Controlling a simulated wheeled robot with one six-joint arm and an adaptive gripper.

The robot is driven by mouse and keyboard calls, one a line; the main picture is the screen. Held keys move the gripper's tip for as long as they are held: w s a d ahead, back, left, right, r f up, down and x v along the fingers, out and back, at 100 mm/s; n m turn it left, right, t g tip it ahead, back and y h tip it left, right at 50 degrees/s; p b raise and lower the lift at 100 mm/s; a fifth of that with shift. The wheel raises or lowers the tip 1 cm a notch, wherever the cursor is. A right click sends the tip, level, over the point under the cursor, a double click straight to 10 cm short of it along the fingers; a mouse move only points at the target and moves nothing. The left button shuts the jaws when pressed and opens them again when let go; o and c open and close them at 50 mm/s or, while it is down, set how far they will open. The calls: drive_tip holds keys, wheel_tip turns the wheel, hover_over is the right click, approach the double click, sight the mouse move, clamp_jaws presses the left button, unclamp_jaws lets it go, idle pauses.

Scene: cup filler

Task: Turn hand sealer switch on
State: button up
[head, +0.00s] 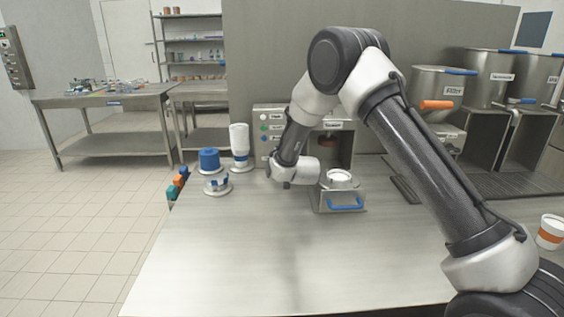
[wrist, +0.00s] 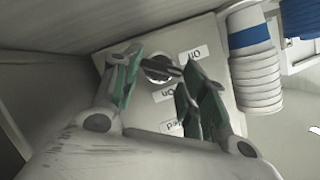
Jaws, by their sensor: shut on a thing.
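The switch is a dark round knob (wrist: 158,68) on a pale panel (wrist: 190,30) in the wrist view. Labels that appear upside down, "Off" (wrist: 194,53) and "On" (wrist: 167,93), sit beside it, with a third label partly covered by a finger. My gripper (wrist: 161,62) has its green-padded fingers on either side of the knob and is shut on it. In the head view my arm's end lies in front of the grey machine (head: 270,112) with labelled coloured buttons, and my fingers and the knob are hidden there.
A cup (head: 340,177) stands in a holder with a blue handle (head: 345,203), right of my wrist. Stacked white cups (head: 239,142) and a blue cylinder (head: 209,157) stand left. An orange-banded cup (head: 549,232) is at far right. The front counter (head: 230,260) is clear.

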idle(0.4)
drive_tip(key=o, duration=1)
drive_tip(key=shift+s, duration=0.15)
drive_tip(key=v, duration=1.1)
drive_tip(key=shift+s+d, duration=0.3)
drive_tip(key=shift+s, duration=0.05)
drive_tip(key=shift+c, duration=0.2)
